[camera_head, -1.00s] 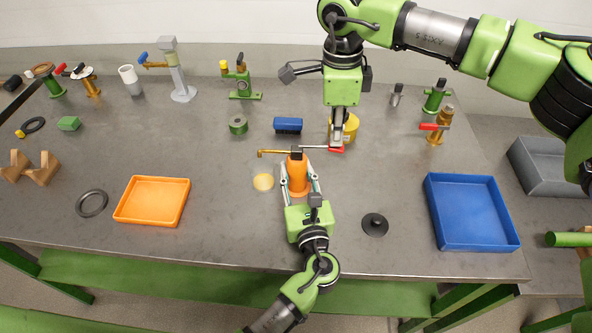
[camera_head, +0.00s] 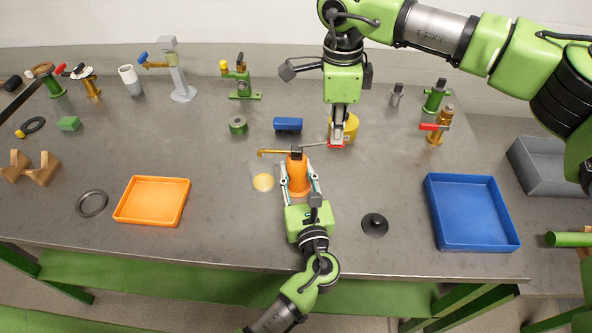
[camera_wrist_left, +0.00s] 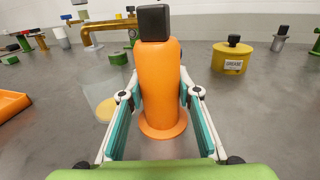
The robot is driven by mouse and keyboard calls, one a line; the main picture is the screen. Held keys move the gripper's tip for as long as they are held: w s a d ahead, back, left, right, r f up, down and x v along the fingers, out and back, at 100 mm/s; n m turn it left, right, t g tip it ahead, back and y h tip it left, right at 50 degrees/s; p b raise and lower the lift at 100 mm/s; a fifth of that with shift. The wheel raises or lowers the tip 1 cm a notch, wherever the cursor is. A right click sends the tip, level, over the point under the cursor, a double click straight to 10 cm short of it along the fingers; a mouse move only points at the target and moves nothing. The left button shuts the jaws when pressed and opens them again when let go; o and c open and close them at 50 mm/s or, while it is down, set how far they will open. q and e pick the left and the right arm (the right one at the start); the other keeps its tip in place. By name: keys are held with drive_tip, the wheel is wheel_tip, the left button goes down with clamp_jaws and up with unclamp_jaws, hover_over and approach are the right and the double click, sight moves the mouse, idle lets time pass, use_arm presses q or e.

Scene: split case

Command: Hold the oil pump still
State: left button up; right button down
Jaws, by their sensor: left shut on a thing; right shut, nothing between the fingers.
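The oil pump (camera_head: 298,177) is an orange upright body with a black top, a brass spout to the left and a thin lever to the right. My left gripper (camera_head: 301,187) is shut around its body from the front; in the left wrist view the orange body (camera_wrist_left: 160,90) stands upright between the fingers. My right gripper (camera_head: 337,141) is shut with nothing between its fingers, at the lever's red end, which it partly hides. A clear cup (camera_wrist_left: 104,95) with yellow at its bottom stands left of the pump, below the spout.
A yellow grease tin (camera_head: 351,126) stands behind the right gripper. An orange tray (camera_head: 153,178) is at left, a blue tray (camera_head: 430,200) at right.

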use_arm(q)
drive_tip(key=shift+f, duration=0.2)
use_arm(e)
drive_tip(key=shift+f, duration=1.3)
drive_tip(key=shift+r, duration=0.1)
drive_tip(key=shift+a+r, duration=0.1)
drive_tip(key=shift+r, duration=1.65)
drive_tip(key=shift+f, duration=0.1)
